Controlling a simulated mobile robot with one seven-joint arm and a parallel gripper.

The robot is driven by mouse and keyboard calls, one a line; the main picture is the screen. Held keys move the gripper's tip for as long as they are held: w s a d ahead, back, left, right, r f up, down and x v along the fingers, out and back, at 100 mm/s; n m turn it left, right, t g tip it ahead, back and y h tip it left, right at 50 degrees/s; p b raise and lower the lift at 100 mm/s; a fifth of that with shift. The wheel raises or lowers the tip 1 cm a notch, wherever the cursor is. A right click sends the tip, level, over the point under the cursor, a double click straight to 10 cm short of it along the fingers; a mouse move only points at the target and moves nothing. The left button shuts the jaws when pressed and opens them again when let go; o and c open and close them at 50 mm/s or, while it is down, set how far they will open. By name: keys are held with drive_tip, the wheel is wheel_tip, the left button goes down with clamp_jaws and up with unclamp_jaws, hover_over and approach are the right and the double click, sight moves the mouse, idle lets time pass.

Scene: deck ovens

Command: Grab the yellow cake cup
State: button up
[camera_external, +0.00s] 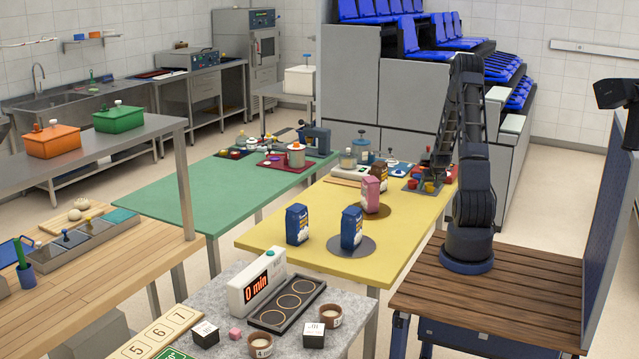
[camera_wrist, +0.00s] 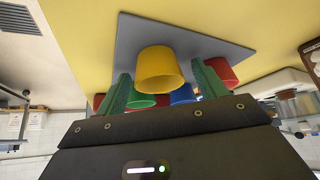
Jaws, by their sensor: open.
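The yellow cake cup (camera_wrist: 158,68) is in the middle of the wrist view, between the two green-padded fingers of my gripper (camera_wrist: 160,82). My gripper is open, with a finger on either side of the cup. I cannot tell whether either finger touches it. In the external view the yellow cup (camera_external: 428,187) is small, on a grey mat at the far right end of the yellow table, with my gripper (camera_external: 434,170) just above it.
The grey mat (camera_wrist: 135,32) also bears a red cup (camera_wrist: 221,72), a blue cup (camera_wrist: 182,94) and a green cup (camera_wrist: 140,100) close by. Another red cup is partly hidden by the left finger. Bags stand on the yellow table (camera_external: 300,255), including a pink one (camera_external: 371,194).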

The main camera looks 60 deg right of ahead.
drive_tip(key=c, duration=1)
